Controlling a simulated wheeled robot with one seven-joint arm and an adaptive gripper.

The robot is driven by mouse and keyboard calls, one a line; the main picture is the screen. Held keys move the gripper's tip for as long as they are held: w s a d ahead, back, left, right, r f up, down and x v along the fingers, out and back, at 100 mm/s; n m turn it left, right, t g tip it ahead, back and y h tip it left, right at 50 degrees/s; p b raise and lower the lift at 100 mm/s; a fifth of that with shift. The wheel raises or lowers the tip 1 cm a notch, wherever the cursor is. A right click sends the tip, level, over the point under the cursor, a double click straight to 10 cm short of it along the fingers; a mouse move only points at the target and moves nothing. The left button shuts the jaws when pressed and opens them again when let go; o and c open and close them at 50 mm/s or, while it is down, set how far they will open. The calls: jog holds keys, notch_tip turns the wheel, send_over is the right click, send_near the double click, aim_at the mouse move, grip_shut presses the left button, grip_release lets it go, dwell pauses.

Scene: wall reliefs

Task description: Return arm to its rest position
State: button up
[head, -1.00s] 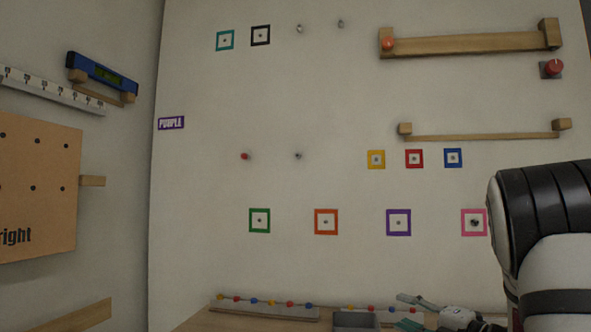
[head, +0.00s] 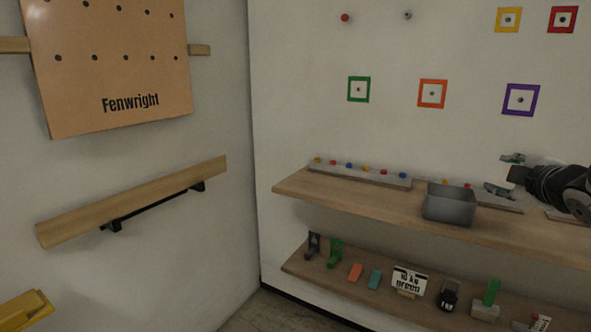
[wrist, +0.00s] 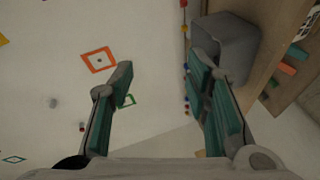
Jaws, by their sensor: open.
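My gripper (head: 506,174) is at the right of the head view, in front of the wall and above the upper shelf. Its jaws are apart. In the wrist view my gripper (wrist: 162,75) shows two green-padded fingers spread wide, with nothing between them but wall behind. A grey bin (head: 448,205) stands on the upper wooden shelf (head: 330,198), left of and below my gripper. The bin (wrist: 228,45) also shows in the wrist view, behind the right finger. Most of my arm is out of the head view.
A lower shelf (head: 330,270) holds several small items, including a white sign (head: 408,280) and a green piece (head: 335,252). A peg strip (head: 360,174) lies on the upper shelf. A pegboard (head: 110,60) and a wooden rail (head: 135,200) are on the left wall.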

jog(key=s+a+f+m+g+y, duration=0.1)
jog(key=s+a+f+m+g, duration=0.25)
jog(key=s+a, duration=0.7)
jog(key=s+a+f+m+g+y, duration=0.25)
jog(key=s+a+m+g, duration=0.4)
jog(key=s, duration=0.75)
jog(key=s+a+f+m+g+y, duration=0.1)
jog(key=s+a+f+m+g, duration=0.2)
jog(key=s+a, duration=0.85)
notch_tip(320, 180, up, 15)
jog(key=t+p, duration=0.2)
jog(key=p, duration=1.2)
jog(key=shift+w+d+n+t+p, duration=0.15)
jog(key=shift+d+n+t+p, duration=0.15)
jog(key=shift+d+n+p, duration=0.1)
jog(key=shift+h, duration=0.25)
